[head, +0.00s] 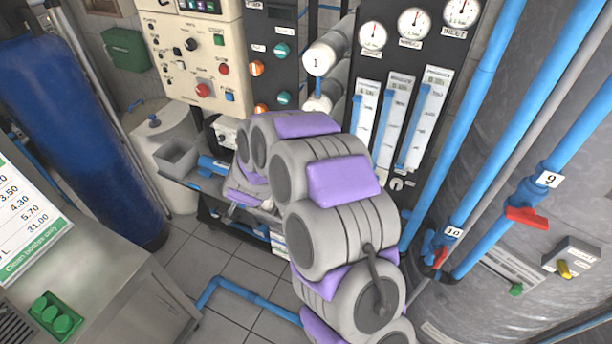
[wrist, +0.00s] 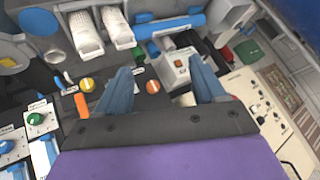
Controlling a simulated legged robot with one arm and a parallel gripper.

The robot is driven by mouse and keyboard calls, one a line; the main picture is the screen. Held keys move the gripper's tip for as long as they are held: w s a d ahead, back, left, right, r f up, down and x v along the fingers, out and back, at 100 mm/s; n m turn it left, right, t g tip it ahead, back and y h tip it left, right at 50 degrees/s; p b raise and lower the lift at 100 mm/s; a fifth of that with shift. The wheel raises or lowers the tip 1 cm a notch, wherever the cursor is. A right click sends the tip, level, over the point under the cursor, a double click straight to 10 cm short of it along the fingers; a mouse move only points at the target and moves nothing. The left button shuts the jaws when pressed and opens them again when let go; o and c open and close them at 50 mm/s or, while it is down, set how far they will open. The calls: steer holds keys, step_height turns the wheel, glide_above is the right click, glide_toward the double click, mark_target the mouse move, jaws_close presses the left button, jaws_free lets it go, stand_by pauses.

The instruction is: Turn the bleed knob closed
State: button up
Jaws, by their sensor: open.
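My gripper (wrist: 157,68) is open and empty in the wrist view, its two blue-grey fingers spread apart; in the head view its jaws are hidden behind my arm. No knob can be read as the bleed knob. The black panel carries two orange knobs (head: 256,68) and two teal knobs (head: 282,50) in the head view. A small white knob (head: 397,184) sits below the flow meters. The labels are too small to read.
White cylinders (head: 322,57) stick out between the knob panel and the gauge panel (head: 445,50). A cream control box (head: 195,55) stands to the left. Blue pipes (head: 480,120) run down the right. A grey bench (head: 110,285) fills the lower left.

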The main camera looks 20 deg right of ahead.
steer(key=d+f+m+h+p, duration=0.3)
steer(key=d+f+h, duration=0.75)
steer(key=d, duration=0.55)
steer(key=w+a+x, duration=0.1)
steer(key=x, duration=1.5)
steer(key=shift+w+f+t+y+p, duration=0.2)
steer(key=shift+w+t+y+p, duration=0.15)
steer(key=shift+w, duration=0.25)
steer(key=shift+d, duration=0.15)
steer(key=shift+c, duration=0.9)
steer(key=shift+a, duration=0.45)
steer(key=c, duration=0.4)
steer(key=shift+a, duration=0.1)
steer(key=c, duration=0.3)
steer(key=shift+r, duration=0.1)
steer(key=shift+c, duration=0.8)
